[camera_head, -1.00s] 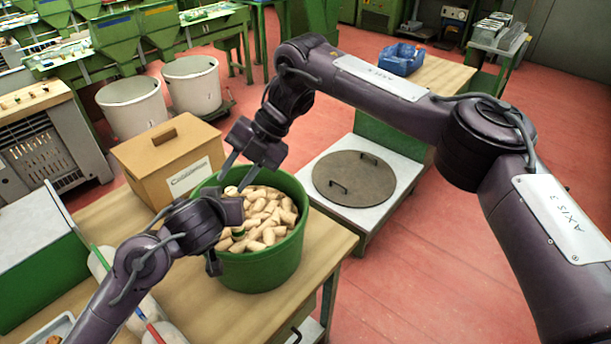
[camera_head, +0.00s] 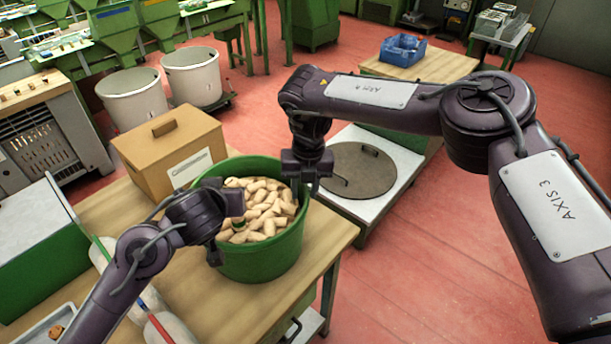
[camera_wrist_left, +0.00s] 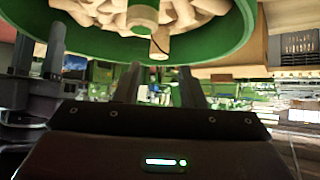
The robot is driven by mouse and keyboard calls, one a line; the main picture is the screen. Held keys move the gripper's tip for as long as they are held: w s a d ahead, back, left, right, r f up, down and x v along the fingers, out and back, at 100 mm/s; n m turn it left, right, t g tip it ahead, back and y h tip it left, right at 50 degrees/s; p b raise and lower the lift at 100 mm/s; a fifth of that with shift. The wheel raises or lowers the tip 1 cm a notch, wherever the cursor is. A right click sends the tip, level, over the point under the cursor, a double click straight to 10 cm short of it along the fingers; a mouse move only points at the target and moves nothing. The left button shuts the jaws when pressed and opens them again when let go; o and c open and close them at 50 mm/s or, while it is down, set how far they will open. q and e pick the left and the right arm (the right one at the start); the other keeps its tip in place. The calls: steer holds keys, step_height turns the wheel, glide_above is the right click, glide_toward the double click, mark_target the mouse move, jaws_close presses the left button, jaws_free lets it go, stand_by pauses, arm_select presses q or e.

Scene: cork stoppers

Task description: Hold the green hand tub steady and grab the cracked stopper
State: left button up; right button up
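The green tub (camera_head: 262,263), filled with pale cork stoppers (camera_head: 262,208), stands on the wooden table. In the left wrist view its rim (camera_wrist_left: 247,30) crosses the top. There, a stopper (camera_wrist_left: 160,43) with a thin dark line sits beside one with a green band (camera_wrist_left: 142,16). My left gripper (camera_head: 226,230) is open at the tub's left rim, one finger over the corks and one outside. My right gripper (camera_head: 303,188) is open, pointing down at the right rim; I cannot tell whether it touches. Some corks are hidden by the left gripper.
A cardboard box (camera_head: 165,158) stands close behind the tub. A green and white box (camera_head: 40,255) and white bottles (camera_head: 165,328) are at the left. A white stand with a round lid (camera_head: 357,170) is beyond the table's right edge. The table's front right is clear.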

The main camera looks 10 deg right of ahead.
steer(key=shift+f, duration=0.65)
jaws_close()
stand_by(1.2)
